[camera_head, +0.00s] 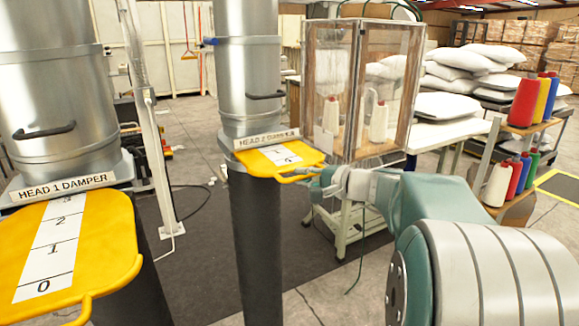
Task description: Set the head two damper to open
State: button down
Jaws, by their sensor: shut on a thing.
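The head two damper is a yellow slide plate (258,162) jutting from the base of the farther metal duct, with a white numbered strip on top. Its label (267,140) is small but seems to read HEAD 2 DAMPER. A yellow loop handle (292,179) sticks out at the plate's front right edge. My gripper (316,181) is shut on this handle, reaching in from the right. The fingers are small in view and partly hide the handle's end.
The HEAD 1 DAMPER yellow plate (85,245), marked 0, 1 and 2, juts out at the near left. A wood-framed clear cabinet (365,85) stands behind my gripper. A thread-cone rack (515,150) and a table with white pillows (450,105) are at right.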

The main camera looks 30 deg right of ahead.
jog(key=s, duration=0.9)
jog(key=shift+d+f, duration=0.25)
jog(key=c, duration=0.7)
grip_release()
jog(key=shift+s, duration=0.15)
jog(key=shift+d, duration=0.2)
jog(key=shift+r, duration=0.1)
jog(key=v, duration=1.2)
jog(key=shift+a, duration=0.1)
